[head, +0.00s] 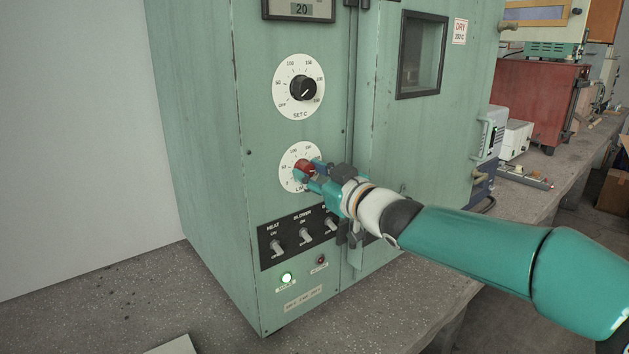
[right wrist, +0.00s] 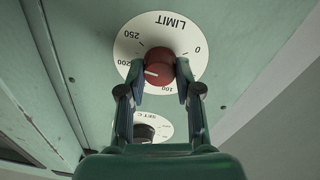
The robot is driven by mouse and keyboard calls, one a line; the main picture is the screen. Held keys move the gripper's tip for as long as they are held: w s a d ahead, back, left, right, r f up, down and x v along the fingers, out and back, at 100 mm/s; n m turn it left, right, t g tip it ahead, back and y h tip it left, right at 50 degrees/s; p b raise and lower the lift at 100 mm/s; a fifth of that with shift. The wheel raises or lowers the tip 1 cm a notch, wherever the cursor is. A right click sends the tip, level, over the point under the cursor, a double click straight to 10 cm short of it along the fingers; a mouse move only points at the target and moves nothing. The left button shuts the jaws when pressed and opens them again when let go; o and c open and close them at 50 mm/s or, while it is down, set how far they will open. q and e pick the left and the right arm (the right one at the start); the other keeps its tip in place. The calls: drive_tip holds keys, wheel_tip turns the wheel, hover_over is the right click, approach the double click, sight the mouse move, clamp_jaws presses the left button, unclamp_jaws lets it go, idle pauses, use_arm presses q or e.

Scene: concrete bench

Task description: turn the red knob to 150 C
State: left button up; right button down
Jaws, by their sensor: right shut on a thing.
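The red knob (head: 304,168) sits on the lower white dial (head: 288,180) of the green oven's front panel. In the right wrist view the red knob (right wrist: 159,67) is at the centre of the upside-down LIMIT dial (right wrist: 172,35). Its white pointer line points left and slightly down, near the 200 mark; the 150 mark is hidden behind a finger. My right gripper (head: 317,172) is shut on the knob, with one finger on each side, as the right wrist view (right wrist: 160,75) shows. My left gripper is not in view.
The black SET C knob (head: 303,88) is on the dial above. Other equipment (head: 540,100) stands farther back on the bench.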

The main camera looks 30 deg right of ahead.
drive_tip(key=n+b, duration=0.1)
drive_tip(key=n, duration=0.2)
drive_tip(key=shift+f+n, duration=0.15)
drive_tip(key=shift+n, duration=0.25)
drive_tip(key=n+b, duration=0.1)
drive_tip(key=n, duration=0.2)
drive_tip(key=shift+n+y, duration=0.3)
drive_tip(key=shift+n, duration=0.1)
drive_tip(key=shift+f+n+b, duration=0.2)
drive_tip(key=shift+n+b, duration=0.8)
drive_tip(key=shift+n, duration=2.5)
drive_tip(key=shift+a, duration=0.1)
drive_tip(key=shift+w, duration=0.1)
drive_tip(key=c, duration=0.8)
unclamp_jaws()
drive_tip(key=shift+r, duration=0.2)
